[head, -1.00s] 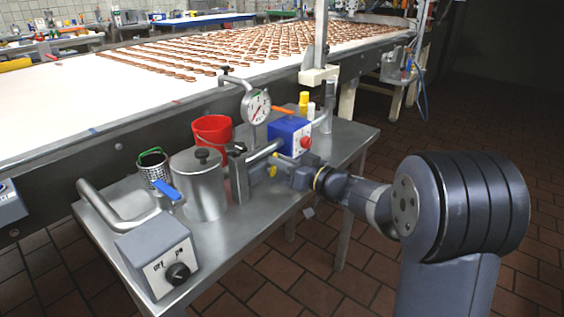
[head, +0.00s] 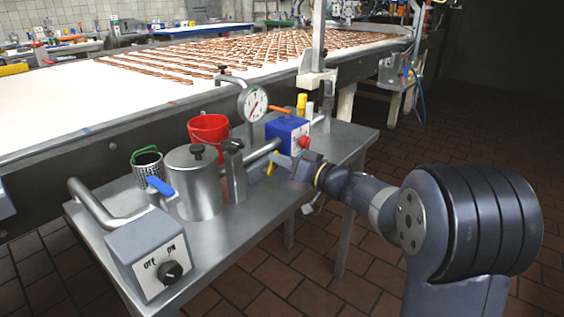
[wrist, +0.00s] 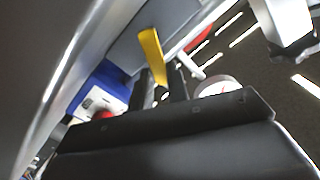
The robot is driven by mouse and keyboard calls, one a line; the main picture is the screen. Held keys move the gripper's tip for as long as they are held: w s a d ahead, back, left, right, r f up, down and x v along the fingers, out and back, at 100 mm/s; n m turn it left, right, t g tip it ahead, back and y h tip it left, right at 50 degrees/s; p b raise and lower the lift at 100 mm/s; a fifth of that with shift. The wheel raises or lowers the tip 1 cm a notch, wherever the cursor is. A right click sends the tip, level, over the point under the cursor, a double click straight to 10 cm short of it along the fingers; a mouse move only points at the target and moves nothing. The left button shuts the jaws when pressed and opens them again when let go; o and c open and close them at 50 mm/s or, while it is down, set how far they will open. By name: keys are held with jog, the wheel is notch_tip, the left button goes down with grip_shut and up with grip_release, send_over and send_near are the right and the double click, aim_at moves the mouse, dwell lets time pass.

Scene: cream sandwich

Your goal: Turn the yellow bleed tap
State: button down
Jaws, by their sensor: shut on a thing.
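The yellow bleed tap (head: 271,164) is a small lever below the metal pipe, beside the blue box, in the head view. In the wrist view the yellow lever (wrist: 150,50) stands up with its lower end between my two dark fingers. My gripper (head: 284,166) reaches in from the right at the tap. In the wrist view my gripper (wrist: 162,88) is shut on the lever. The tap's joint with the pipe is hard to make out in either view.
A blue box (head: 284,132) with a red knob sits just behind my gripper. A pressure gauge (head: 253,102), a red bucket (head: 207,129), a steel pot (head: 193,183) and an OFF/ON switch box (head: 147,254) crowd the metal table (head: 230,236). The front-right tabletop is clear.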

jog(key=c, duration=1.4)
grip_release()
jog(key=shift+o, duration=0.2)
jog(key=v, duration=1.1)
